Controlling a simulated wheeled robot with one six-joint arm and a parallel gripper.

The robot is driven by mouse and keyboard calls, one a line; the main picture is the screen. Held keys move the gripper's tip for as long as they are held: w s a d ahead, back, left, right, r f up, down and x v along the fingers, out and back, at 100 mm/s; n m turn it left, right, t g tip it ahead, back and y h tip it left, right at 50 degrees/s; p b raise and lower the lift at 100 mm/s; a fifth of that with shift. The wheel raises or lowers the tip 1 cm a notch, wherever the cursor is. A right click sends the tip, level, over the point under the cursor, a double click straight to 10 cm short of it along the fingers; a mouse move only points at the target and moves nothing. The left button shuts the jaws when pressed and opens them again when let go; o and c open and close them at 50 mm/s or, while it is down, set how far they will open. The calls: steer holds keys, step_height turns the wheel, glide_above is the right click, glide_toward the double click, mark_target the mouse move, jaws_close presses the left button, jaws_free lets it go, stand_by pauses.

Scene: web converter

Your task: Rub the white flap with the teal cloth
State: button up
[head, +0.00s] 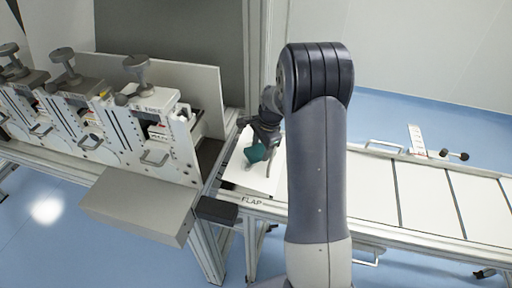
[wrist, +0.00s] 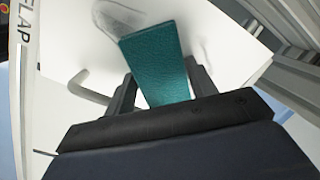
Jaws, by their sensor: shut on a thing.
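The white flap (head: 262,183) is a pale panel beside the machine, with the word FLAP on its near edge. It fills much of the wrist view (wrist: 230,40). A grey smudge (wrist: 115,17) shows on it, partly behind the cloth. The teal cloth (head: 255,152) is a flat teal piece in the wrist view (wrist: 157,60). My gripper (head: 264,138) is shut on the cloth, with one finger on each side of it in the wrist view (wrist: 160,90). The cloth's far end lies over or against the flap by the smudge. I cannot tell whether they touch.
Machine stations with grey knobs (head: 135,65) stand at the left, and a grey box (head: 140,203) juts out in front. A bent grey handle (wrist: 88,88) stands on the flap. A white conveyor (head: 430,198) runs right. My arm hides part of the middle.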

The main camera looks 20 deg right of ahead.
mark_target(245, 144)
steer(key=shift+d+f, duration=0.15)
steer(key=shift+d, duration=0.75)
steer(key=shift+w+d+p, duration=0.15)
steer(key=shift+w+p, duration=0.15)
steer(key=shift+w, duration=0.1)
steer(key=shift+w+a+r+p, duration=0.15)
steer(key=shift+w+r+p, duration=0.05)
steer(key=shift+w, duration=0.2)
steer(key=shift+w+a+r+p, duration=0.15)
steer(key=shift+w, duration=0.25)
steer(key=shift+w+a+r+p, duration=0.15)
steer(key=shift+w+a, duration=0.3)
steer(key=shift+a, duration=0.35)
steer(key=shift+w+a+r+p, duration=0.15)
steer(key=shift+w+a, duration=0.3)
steer(key=shift+a, duration=0.35)
steer(key=shift+w+a+r+p, duration=0.15)
steer(key=shift+w+a, duration=0.3)
steer(key=shift+a, duration=0.35)
steer(key=shift+f, duration=0.1)
steer(key=shift+s+d+r+p, duration=0.15)
steer(key=shift+r+p, duration=0.45)
steer(key=shift+r, duration=0.4)
steer(key=shift+s+d+r+p, duration=0.15)
steer(key=shift+r+p, duration=0.45)
steer(key=shift+r, duration=0.35)
steer(key=shift+d+r+p, duration=0.15)
steer(key=shift+r+p, duration=0.45)
steer(key=shift+r, duration=0.4)
